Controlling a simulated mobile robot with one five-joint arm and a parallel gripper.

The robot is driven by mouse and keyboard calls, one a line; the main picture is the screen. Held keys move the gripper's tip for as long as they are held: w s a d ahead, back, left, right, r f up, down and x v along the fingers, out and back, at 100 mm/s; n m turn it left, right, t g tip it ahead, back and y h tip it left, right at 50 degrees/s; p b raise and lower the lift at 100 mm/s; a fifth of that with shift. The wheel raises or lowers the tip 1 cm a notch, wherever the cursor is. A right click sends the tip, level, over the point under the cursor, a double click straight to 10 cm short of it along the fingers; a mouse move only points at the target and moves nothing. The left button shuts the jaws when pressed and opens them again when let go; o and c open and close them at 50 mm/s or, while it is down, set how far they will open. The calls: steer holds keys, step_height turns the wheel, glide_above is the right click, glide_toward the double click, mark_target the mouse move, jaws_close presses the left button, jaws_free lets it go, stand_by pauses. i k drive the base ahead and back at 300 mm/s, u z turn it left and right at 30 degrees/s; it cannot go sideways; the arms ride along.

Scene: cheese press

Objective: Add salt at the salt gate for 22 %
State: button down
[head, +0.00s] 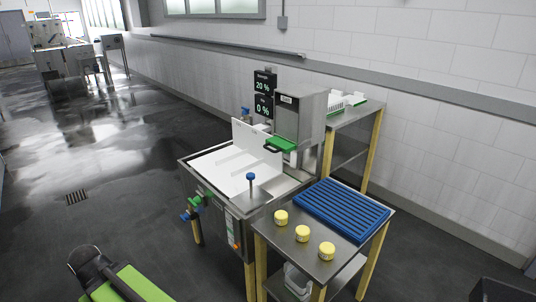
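A grey metal hopper (300,118) with a small label too small to read surely stands at the back of the steel vat table. A green gate handle (280,145) sticks out low on its front, over the white tray (223,172). A dark upper display (264,83) left of the hopper reads 20 %. The lower display (263,107) reads 0 %. The small captions on both are unclear. My gripper is not clearly visible; only a green part of my body and a dark part, likely mine, show at the bottom left.
A blue-handled rod (251,178) and green and blue valves (195,205) are on the vat. A side table (275,240) bears several yellow-lidded pots and a blue ribbed mat (342,209). A rear shelf (352,119) holds white racks. The wet floor at left is free.

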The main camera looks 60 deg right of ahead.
mark_target(284, 146)
steer(key=i, duration=1)
steer(key=z, duration=0.05)
